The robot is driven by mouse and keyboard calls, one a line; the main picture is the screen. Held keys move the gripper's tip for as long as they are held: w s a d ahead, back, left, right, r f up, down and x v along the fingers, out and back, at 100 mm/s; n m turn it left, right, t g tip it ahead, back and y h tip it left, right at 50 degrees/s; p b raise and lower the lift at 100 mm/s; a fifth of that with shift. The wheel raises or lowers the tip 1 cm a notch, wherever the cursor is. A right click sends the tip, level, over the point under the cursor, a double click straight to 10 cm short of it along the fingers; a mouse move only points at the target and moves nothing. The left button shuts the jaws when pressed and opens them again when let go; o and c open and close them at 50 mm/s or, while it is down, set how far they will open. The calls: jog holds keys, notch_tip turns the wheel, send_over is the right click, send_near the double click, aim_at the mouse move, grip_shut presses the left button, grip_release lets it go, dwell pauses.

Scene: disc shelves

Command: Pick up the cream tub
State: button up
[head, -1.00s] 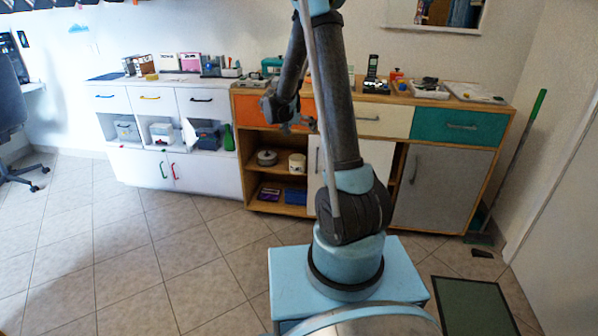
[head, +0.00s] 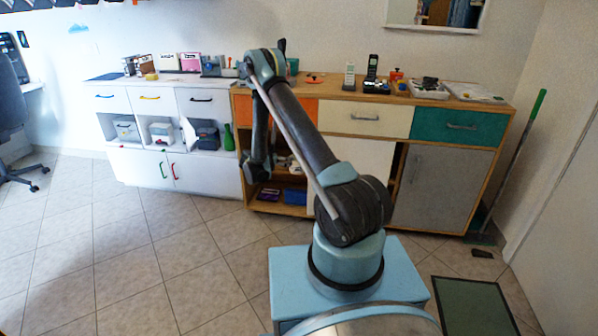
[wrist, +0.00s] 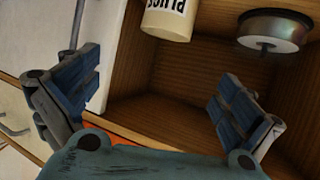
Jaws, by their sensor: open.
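The cream tub (wrist: 170,18) shows at the top of the wrist view, partly cut off by the frame. Its dark lettering appears upside down. It is in a wooden shelf compartment (wrist: 160,75). My gripper (wrist: 162,98) is open and empty, with its two blue-padded fingers wide apart. The tub is beyond the fingertips, apart from them, and not between the pads. In the head view my forearm hangs in front of the compartment and hides much of it, so the tub cannot be made out clearly there.
A round metal tin (wrist: 274,28) is beside the tub. The compartment's side wall and a pale door (wrist: 45,30) flank the opening. Below, in the head view, a blue box (head: 294,196) and a purple box (head: 268,194) lie on the lower shelf.

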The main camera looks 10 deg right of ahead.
notch_tip(320, 180, down, 2)
jog(key=f, duration=0.1)
send_near(297, 160)
jog(key=shift+t, duration=0.3)
jog(key=d, duration=0.2)
jog(key=w+d, duration=0.1)
jog(key=d, duration=0.1)
jog(key=w+d+f, duration=0.1)
jog(key=shift+w+d, duration=0.25)
jog(key=shift+d, duration=0.15)
jog(key=shift+c, duration=0.6)
jog(key=c, duration=1.5)
